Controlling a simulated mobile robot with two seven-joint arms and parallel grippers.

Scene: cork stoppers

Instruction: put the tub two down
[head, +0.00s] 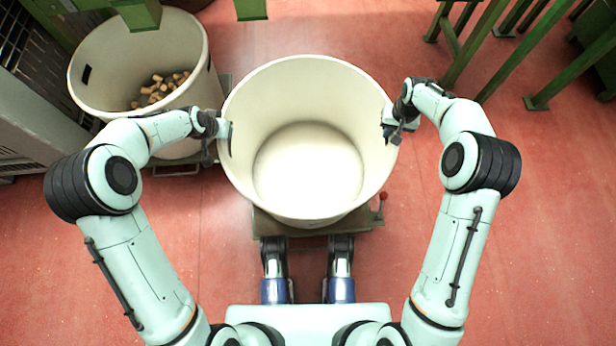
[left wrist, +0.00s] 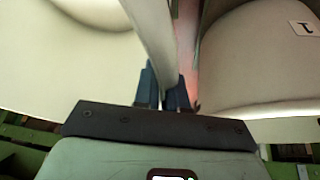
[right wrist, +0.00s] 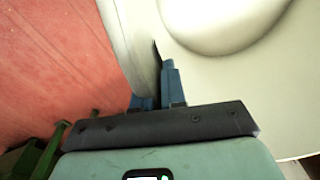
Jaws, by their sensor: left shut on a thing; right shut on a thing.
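A large empty cream tub (head: 308,165) is in the middle of the head view, between my two arms and in front of my body. My left gripper (head: 226,132) is shut on the tub's left wall near the rim. The left wrist view shows its blue fingers (left wrist: 165,90) on either side of the wall. My right gripper (head: 391,124) is shut on the tub's right wall. In the right wrist view its fingers (right wrist: 155,88) straddle the wall. A green platform (head: 262,226) shows under the tub; I cannot tell whether the tub touches it.
A second cream tub (head: 195,100) with cork stoppers (head: 160,88) stands at the back left, close to my left gripper; a "1" label (left wrist: 305,28) shows on it in the left wrist view. Green metal legs (head: 490,45) stand at the back right. Red floor (head: 560,200) is clear to the right.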

